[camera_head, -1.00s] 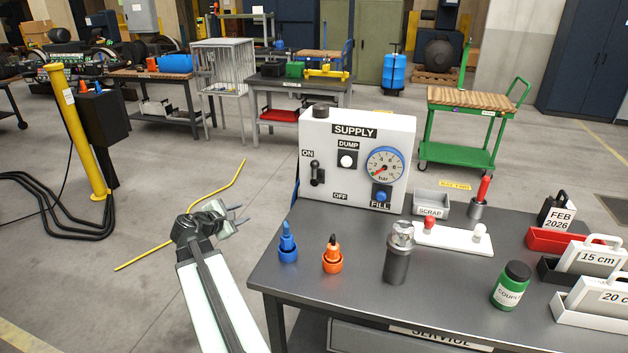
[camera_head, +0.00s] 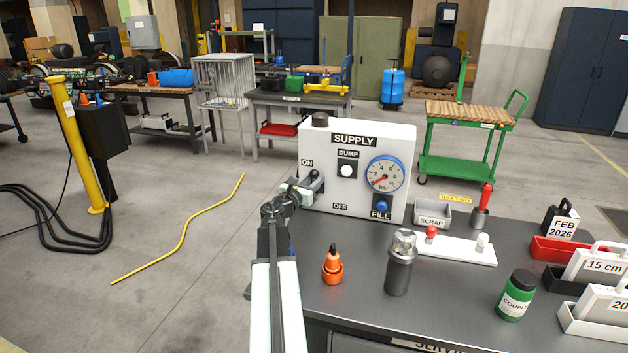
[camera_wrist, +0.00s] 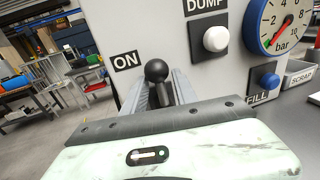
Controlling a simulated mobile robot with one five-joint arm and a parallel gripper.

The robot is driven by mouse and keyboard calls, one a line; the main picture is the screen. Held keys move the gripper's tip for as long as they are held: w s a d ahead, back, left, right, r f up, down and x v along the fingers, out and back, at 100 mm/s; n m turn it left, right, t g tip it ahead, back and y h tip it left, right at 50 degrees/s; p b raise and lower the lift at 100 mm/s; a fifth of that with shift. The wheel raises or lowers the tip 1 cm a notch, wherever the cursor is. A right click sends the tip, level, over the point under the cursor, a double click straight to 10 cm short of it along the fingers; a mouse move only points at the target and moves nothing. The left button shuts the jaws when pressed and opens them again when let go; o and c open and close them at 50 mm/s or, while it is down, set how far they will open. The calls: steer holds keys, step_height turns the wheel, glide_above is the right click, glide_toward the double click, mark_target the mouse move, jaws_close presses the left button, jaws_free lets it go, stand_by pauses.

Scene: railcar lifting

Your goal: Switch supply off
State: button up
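The white supply panel (camera_head: 395,208) stands at the table's back left, with ON at upper left and OFF lower down. Its black lever (camera_head: 314,176) is up beside the ON label; its ball knob (camera_wrist: 156,70) shows plainly in the wrist view. My gripper (camera_head: 303,184) is at the lever, in front of the panel's left side. In the wrist view my two fingers (camera_wrist: 160,92) stand apart, one on each side of the lever below its knob. They look open; whether either touches the stem is hard to see. The stem's lower part is hidden.
A white DUMP button (camera_head: 346,171), a gauge (camera_head: 384,175) and a blue FILL button (camera_head: 381,203) sit right of the lever.

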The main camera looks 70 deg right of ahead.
steer(key=shift+d, duration=0.5)
jaws_close()
stand_by(1.0)
